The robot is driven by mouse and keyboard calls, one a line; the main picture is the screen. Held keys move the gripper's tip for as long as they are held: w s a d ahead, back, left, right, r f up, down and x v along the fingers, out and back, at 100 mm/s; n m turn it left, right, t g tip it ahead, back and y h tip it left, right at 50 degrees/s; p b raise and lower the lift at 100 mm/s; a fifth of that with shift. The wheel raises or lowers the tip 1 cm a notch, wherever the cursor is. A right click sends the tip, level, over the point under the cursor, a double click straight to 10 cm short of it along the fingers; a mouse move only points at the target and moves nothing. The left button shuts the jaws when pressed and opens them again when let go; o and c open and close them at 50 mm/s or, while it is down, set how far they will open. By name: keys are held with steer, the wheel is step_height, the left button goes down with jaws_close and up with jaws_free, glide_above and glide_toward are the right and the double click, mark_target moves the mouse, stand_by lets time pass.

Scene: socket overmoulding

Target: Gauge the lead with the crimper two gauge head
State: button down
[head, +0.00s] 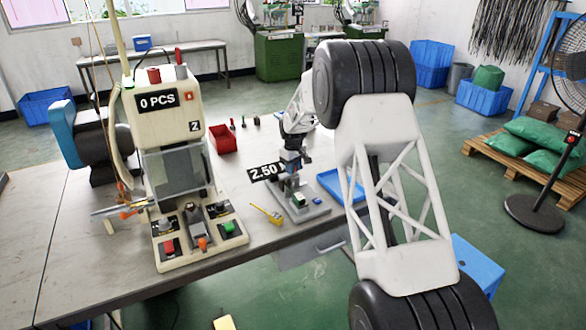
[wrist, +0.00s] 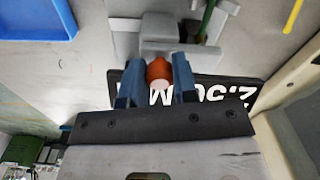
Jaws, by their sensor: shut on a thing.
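My gripper (wrist: 158,85) has its two blue fingers shut on an orange cylinder with a pale end (wrist: 158,74). I cannot tell whether this is part of the lead. In the head view my gripper (head: 291,160) is low over a grey fixture (head: 312,214) on the bench, beside a black "2.50 M" sign (head: 263,173). The sign (wrist: 215,92) is partly hidden behind the fingers in the wrist view. The fixture's grey block (wrist: 160,28) lies just beyond the fingertips, with a green piece (wrist: 208,20) beside it. The cream machine marked 2 (head: 165,110) stands at left, its counter reading 0 PCS.
A blue tray (head: 338,187) lies right of the fixture, close to my arm. A yellow tool (head: 266,213) lies between the machine and fixture. A red bin (head: 223,139) stands behind. Bare bench (head: 90,275) shows at front left.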

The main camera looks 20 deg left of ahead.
steer(key=shift+w+d, duration=1.6)
steer(key=shift+w, duration=0.05)
steer(key=c, duration=0.9)
jaws_free()
steer(key=shift+d, duration=0.1)
step_height(320, 180, up, 8)
steer(key=shift+f, duration=0.1)
